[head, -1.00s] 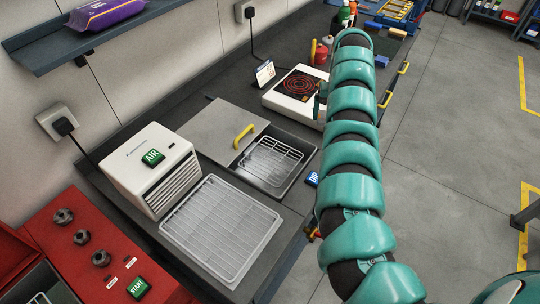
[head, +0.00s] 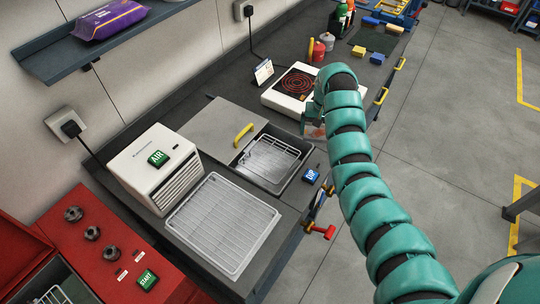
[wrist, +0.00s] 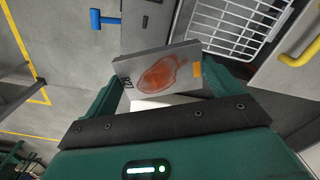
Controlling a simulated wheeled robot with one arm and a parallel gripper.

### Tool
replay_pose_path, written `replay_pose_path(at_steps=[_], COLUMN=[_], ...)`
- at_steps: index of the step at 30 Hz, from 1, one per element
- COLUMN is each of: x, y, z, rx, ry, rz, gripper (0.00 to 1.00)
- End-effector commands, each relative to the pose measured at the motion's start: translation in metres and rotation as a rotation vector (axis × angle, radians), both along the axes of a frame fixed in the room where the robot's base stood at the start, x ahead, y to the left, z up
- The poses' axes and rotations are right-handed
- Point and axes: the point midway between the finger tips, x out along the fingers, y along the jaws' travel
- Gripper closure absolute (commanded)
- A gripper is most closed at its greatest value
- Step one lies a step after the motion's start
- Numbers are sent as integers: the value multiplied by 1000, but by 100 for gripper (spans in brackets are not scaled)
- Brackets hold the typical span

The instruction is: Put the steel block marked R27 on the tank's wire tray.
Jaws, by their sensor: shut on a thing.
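My gripper (wrist: 160,95) is shut on a grey steel block (wrist: 190,57), with its fingers on both sides. The block has sideways black lettering that looks like R27, a reddish-brown stain and an orange patch. In the head view my gripper (head: 314,126) is at the end of the teal arm, above the bench between the hotplate and the tank; the block is mostly hidden there. The open tank (head: 250,180) is sunk in the bench, with a wire tray (head: 272,157) inside. The wrist view shows the wire tray (wrist: 232,22) beyond the block, apart from it.
A sliding lid with a yellow handle (head: 243,135) is beside the tank. A blue DIP lever (head: 311,176) stands at its right. Also near are a hotplate (head: 296,84), an AIR blower (head: 155,168), a white drain rack (head: 224,222) and a red START box (head: 110,250).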

Motion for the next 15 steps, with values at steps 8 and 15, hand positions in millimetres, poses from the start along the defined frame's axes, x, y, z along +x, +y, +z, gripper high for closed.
replay_pose_path(at_steps=[8,15], x=[-29,-63], y=[24,47], z=[-9,-6], rx=[4,5], ry=[0,1], rz=[-80,-216], gripper=[65,65])
